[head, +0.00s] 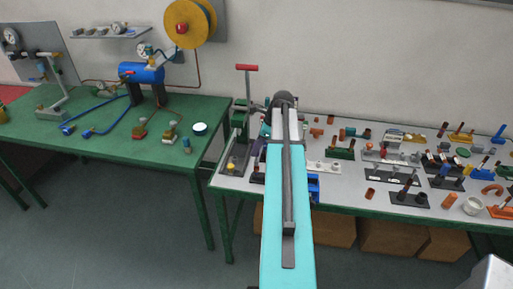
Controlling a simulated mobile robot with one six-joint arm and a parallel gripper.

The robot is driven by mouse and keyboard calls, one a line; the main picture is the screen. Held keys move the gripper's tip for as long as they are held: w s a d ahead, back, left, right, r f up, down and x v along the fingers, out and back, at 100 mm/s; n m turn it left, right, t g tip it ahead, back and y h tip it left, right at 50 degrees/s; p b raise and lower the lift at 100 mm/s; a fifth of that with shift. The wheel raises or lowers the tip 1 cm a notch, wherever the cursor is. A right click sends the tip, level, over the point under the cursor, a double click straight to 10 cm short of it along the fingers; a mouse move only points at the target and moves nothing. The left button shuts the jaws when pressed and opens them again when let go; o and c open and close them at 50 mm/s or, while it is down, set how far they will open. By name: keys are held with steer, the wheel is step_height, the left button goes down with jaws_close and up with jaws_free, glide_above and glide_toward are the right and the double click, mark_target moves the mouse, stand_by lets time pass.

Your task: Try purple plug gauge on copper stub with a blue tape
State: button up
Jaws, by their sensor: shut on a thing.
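My arm reaches forward over the left part of the grey-topped bench (340,190), and its dark wrist joint is near the bench's back edge. My gripper is hidden behind the arm, so its fingers and anything between them do not show. The tape colours are too small to tell, so I cannot pick out the blue-taped stub.
A red-handled lever press (246,95) stands left of my arm. Fittings and racks crowd the bench to the right. A green table (100,160) at the left bears a blue cylinder (141,73) and hoses. A yellow reel (190,23) hangs on the wall. Cardboard boxes (335,228) sit below.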

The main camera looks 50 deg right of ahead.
steer(key=shift+f, duration=0.6)
stand_by(0.4)
steer(key=shift+r, duration=0.1)
stand_by(0.5)
steer(key=shift+r+p, duration=0.5)
steer(key=shift+r, duration=0.05)
steer(key=shift+p, duration=0.45)
stand_by(1.0)
steer(key=shift+f, duration=0.65)
stand_by(0.6)
steer(key=shift+r, duration=0.1)
stand_by(0.5)
steer(key=shift+r+p, duration=0.45)
steer(key=shift+r, duration=0.1)
